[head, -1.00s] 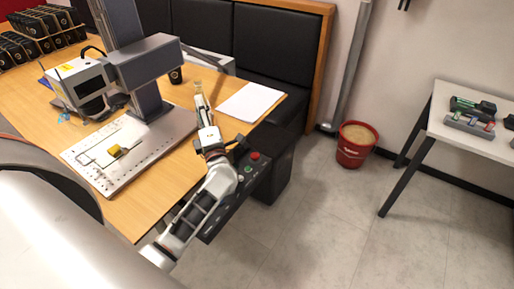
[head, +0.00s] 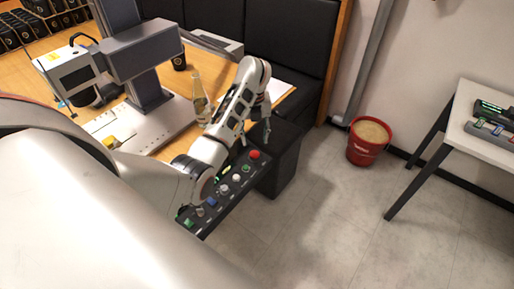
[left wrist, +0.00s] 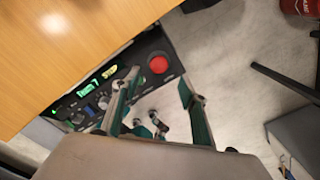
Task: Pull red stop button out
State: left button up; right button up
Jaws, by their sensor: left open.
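The red stop button (head: 254,154) is a round red knob at the far right end of the black control panel (head: 228,190) on the desk's side. It also shows in the left wrist view (left wrist: 158,64), just beyond and left of the space between my fingers. My left gripper (head: 259,133) points down above and close to the button, apart from it as far as I can see. In the left wrist view the left gripper (left wrist: 160,92) is open with nothing between its fingers. My right gripper is not in view.
The wooden desk (head: 160,150) bears the laser marker (head: 145,55), a glass bottle (head: 200,95) and a black cup (head: 178,60). A red bucket (head: 368,142) stands on the floor. A white table (head: 487,108) is at right. The floor before the panel is clear.

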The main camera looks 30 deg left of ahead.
aim_at(255, 153)
pick_arm(q)
notch_tip(255, 153, down, 6)
jog(key=shift+s+r+b, duration=0.15)
jog(key=shift+b, duration=0.75)
jog(key=shift+f, duration=0.7)
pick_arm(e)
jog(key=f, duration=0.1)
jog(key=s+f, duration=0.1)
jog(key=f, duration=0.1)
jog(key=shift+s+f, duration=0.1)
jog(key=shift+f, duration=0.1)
pick_arm(q)
grip_shut()
jog(key=shift+r, duration=0.1)
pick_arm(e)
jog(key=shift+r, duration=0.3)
